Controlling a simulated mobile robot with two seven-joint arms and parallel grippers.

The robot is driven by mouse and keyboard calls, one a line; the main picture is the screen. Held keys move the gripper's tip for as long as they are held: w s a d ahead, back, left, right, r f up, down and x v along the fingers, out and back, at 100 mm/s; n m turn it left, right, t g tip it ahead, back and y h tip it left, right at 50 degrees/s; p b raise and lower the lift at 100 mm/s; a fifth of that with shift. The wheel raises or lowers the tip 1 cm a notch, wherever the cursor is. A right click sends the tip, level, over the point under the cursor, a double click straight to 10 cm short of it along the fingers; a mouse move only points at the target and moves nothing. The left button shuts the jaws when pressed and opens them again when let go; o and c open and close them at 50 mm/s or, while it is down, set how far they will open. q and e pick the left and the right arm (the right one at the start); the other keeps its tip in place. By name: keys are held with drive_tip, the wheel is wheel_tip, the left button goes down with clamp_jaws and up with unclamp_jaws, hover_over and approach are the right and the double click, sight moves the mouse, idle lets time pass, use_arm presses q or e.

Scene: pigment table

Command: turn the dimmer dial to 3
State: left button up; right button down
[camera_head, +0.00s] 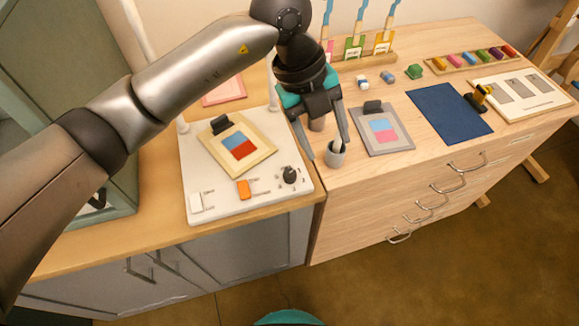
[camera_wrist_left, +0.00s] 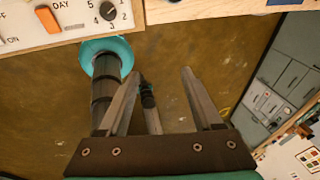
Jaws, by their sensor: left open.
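The dimmer dial (camera_head: 289,175) is a small black round knob at the right end of the white control panel (camera_head: 213,176) in the head view. In the left wrist view the dial (camera_wrist_left: 107,10) shows at the top left, with the numbers 1 to 5 printed around it. I cannot tell which number it points to. My left gripper (camera_head: 327,150) is open, with its fingers pointing down, to the right of the dial and apart from it. Its open fingers (camera_wrist_left: 159,73) show empty in the left wrist view.
An orange slider (camera_head: 243,189) and a white switch (camera_head: 196,202) sit left of the dial. A grey cup (camera_head: 336,156) stands close to my left fingers. A grey board (camera_head: 384,130) with colour swatches and a blue mat (camera_head: 448,113) lie further right.

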use_arm(q)
drive_tip(key=w+a+n+t+y, duration=0.1)
drive_tip(key=w+a+n+y, duration=0.15)
drive_tip(key=a, duration=0.35)
approach(290, 173)
drive_tip(key=shift+m+y, duration=0.45)
drive_tip(key=f, duration=0.6)
drive_tip(key=d+f, duration=0.1)
drive_tip(key=f, duration=0.2)
drive_tip(key=shift+b, duration=0.35)
drive_tip(key=shift+r, duration=0.1)
drive_tip(key=shift+c, duration=0.4)
clamp_jaws()
